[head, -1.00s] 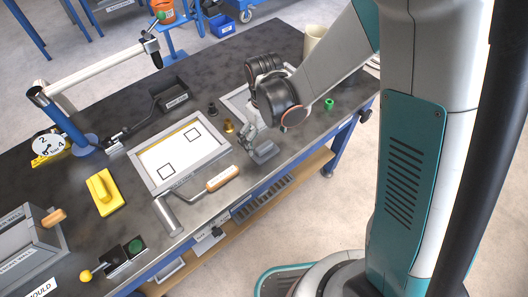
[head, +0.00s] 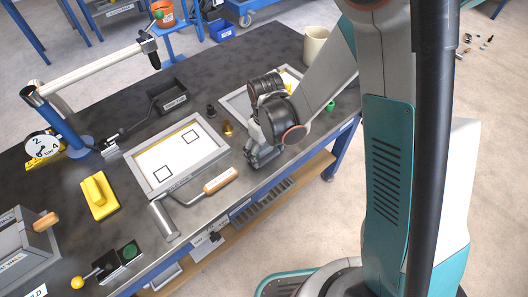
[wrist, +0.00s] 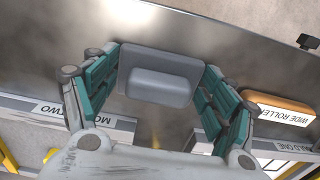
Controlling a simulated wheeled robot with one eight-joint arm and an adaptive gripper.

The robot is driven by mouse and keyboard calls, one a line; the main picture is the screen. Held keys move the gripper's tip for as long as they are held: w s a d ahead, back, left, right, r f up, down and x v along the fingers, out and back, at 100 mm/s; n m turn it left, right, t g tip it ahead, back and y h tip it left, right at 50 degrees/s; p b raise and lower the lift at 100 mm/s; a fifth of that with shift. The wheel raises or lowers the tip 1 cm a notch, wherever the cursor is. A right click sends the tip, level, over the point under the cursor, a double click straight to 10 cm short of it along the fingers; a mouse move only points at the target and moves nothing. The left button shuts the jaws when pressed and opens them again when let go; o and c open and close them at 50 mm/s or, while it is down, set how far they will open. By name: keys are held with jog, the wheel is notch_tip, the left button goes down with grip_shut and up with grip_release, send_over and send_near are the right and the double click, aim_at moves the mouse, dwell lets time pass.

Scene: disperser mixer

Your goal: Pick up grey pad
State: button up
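The grey pad (wrist: 160,78), a flat plate with a raised rounded block on top, lies on the dark table near its edge in the wrist view. My gripper (wrist: 162,65) is open, with one teal-lined finger on each side of the pad and both fingertips close to its side edges. I cannot tell whether they touch it. In the head view my gripper (head: 262,157) is low over the table near its front edge and hides most or all of the pad.
A white framed mould (head: 178,153) and a roller with an orange handle (head: 221,180) lie left of my gripper. Another frame (head: 236,103) lies behind it. A brass weight (head: 228,129) and a dark one (head: 211,111) stand nearby.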

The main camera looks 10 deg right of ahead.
aim_at(265, 148)
jog(key=c, duration=0.3)
notch_tip(265, 148, up, 20)
jog(key=p, duration=0.6)
jog(key=shift+p, duration=0.4)
